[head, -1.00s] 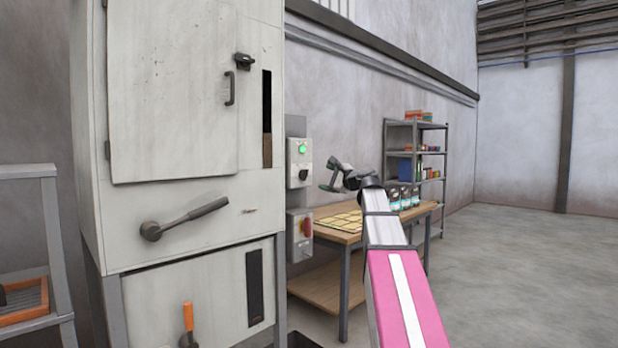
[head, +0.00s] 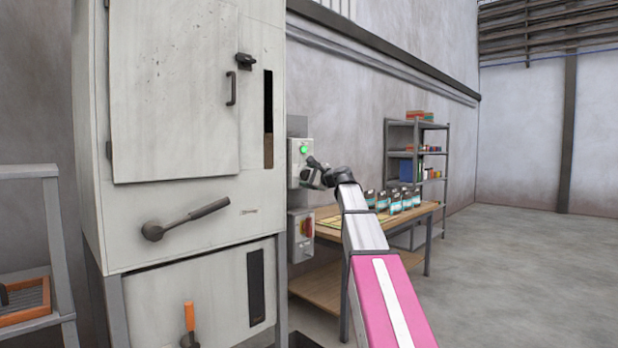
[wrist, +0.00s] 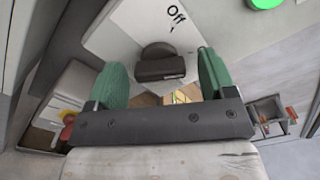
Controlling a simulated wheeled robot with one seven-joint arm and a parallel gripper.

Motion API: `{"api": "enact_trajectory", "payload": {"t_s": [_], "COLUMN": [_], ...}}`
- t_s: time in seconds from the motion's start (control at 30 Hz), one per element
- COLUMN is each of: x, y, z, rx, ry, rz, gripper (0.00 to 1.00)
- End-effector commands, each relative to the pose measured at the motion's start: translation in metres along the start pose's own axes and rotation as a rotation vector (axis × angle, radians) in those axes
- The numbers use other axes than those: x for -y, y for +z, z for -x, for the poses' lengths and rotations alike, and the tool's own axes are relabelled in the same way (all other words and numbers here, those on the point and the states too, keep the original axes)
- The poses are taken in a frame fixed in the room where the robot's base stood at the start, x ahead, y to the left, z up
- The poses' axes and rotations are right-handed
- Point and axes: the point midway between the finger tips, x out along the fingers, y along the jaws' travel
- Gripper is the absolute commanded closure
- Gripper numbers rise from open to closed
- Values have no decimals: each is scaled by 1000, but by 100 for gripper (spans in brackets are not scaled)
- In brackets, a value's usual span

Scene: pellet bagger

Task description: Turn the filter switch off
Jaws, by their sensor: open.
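The filter switch is a dark rotary knob (wrist: 160,64) on a pale box, with the word "Off" printed near it in the wrist view. In the head view the switch box (head: 294,150) shows a lit green lamp (head: 304,150), and my gripper hides the knob there. My gripper (wrist: 164,80) is open, with its two green fingertips on either side of the knob in the picture. I cannot tell whether either finger touches it. In the head view my gripper (head: 312,173) is right at the front of the box.
A lower box with a red switch (head: 307,227) is below. The large grey cabinet (head: 190,225) with a lever stands at the left. A wooden bench (head: 330,284) with several bottles and a shelf (head: 418,150) stand behind my arm. Open floor lies to the right.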

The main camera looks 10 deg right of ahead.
Motion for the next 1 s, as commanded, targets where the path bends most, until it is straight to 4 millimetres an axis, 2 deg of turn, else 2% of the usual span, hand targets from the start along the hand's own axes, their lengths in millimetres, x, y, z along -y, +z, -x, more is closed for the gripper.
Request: {"api": "enact_trajectory", "payload": {"t_s": [0.13,0.17,0.2,0.3,0.67,1.0], "x": [0,0,0,0,0,0], "y": [0,0,0,0,0,0], "z": [0,0,0,0,0,0], "rx": [0,0,0,0,0,0], "ry": [0,0,0,0,1,1], "rz": [0,0,0,0,35,253], "gripper": [23,30,43,73,73,73]}}
